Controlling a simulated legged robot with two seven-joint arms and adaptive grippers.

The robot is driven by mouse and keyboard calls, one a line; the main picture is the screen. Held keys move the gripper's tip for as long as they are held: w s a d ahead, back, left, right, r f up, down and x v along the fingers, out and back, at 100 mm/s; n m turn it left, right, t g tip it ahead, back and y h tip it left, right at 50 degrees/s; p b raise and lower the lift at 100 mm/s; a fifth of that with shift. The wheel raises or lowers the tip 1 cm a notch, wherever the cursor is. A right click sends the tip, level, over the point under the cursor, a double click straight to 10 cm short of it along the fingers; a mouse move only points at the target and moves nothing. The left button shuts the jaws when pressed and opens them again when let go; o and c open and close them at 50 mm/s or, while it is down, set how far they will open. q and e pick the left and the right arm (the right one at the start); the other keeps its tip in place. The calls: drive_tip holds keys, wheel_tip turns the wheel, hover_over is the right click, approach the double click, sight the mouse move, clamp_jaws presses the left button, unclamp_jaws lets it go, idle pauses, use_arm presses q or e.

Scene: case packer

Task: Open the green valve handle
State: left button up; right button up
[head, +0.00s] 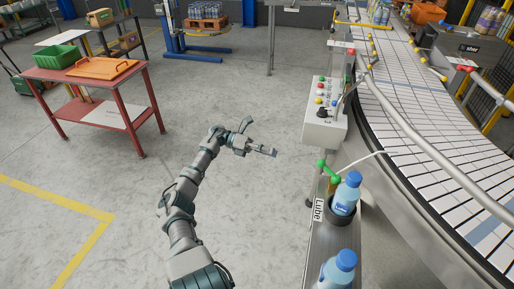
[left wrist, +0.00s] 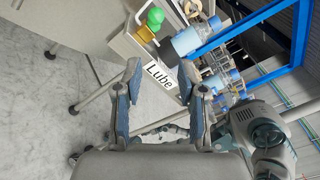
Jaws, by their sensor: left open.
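The green valve handle (head: 328,171) sits on a brass-coloured fitting beside the Lube label (head: 318,209), at the edge of the conveyor side. In the left wrist view the green handle (left wrist: 154,17) is at the top, above and beyond the fingers. My left gripper (head: 263,138) is open and empty, in free air to the left of the handle and apart from it. In the left wrist view its two blue-grey fingers (left wrist: 160,85) stand apart, with the Lube label (left wrist: 160,77) seen between them. I do not see my right gripper.
A blue-capped bottle (head: 346,194) stands in a dark holder close to the handle, with another bottle (head: 338,270) nearer. A control box (head: 325,108) stands behind the handle. A curved conveyor (head: 420,120) fills the right. The floor around my left arm is clear.

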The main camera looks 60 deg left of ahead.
use_arm(q)
drive_tip(key=v, duration=1.1)
drive_tip(key=shift+w+a, duration=0.1)
